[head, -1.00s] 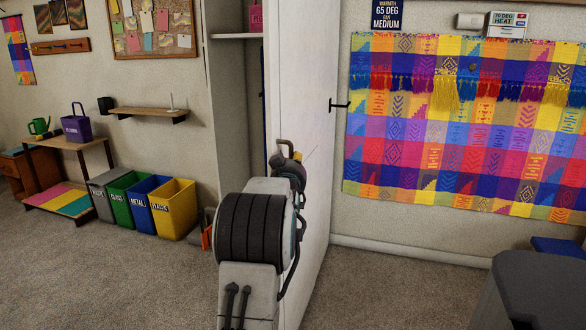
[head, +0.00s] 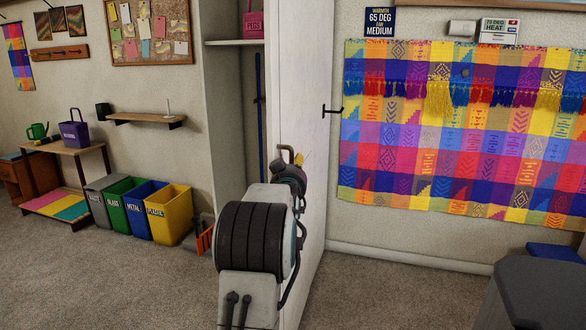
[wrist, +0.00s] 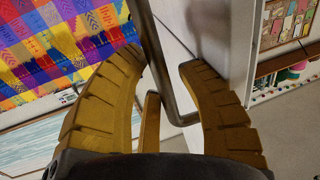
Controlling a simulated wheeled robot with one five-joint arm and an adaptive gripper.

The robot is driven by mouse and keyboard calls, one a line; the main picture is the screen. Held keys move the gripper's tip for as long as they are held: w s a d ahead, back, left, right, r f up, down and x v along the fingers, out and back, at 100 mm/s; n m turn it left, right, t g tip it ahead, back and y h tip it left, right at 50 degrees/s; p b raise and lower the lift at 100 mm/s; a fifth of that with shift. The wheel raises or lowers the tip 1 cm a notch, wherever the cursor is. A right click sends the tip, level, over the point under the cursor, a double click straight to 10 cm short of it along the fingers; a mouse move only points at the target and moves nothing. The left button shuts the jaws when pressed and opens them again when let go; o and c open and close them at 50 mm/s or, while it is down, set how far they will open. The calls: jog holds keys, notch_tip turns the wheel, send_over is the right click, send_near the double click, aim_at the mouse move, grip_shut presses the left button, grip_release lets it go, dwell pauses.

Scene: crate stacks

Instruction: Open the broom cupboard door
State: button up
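The broom cupboard door (head: 308,95) is white and stands swung out from the cupboard, nearly edge-on in the head view. Its brown bar handle (head: 284,150) shows just above my arm. In the wrist view the handle (wrist: 152,45) runs between the two yellow fingers of my gripper (wrist: 163,65). The fingertips close in on both sides of the bar and appear to touch it. In the head view my arm hides most of the gripper. Inside the open cupboard (head: 228,120) a blue pole (head: 260,110) stands upright below a shelf with a pink container (head: 254,25).
Sorting bins (head: 168,212) stand left of the cupboard. An orange object (head: 205,240) is on the floor by its opening. A colourful hanging (head: 450,130) covers the right wall, with a dark hook (head: 332,110) beside it. A grey block (head: 540,295) is at lower right. Carpet is clear at front left.

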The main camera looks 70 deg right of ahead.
jog(key=shift+o, duration=1.1)
jog(key=v, duration=1.2)
jog(key=shift+w+r, duration=0.1)
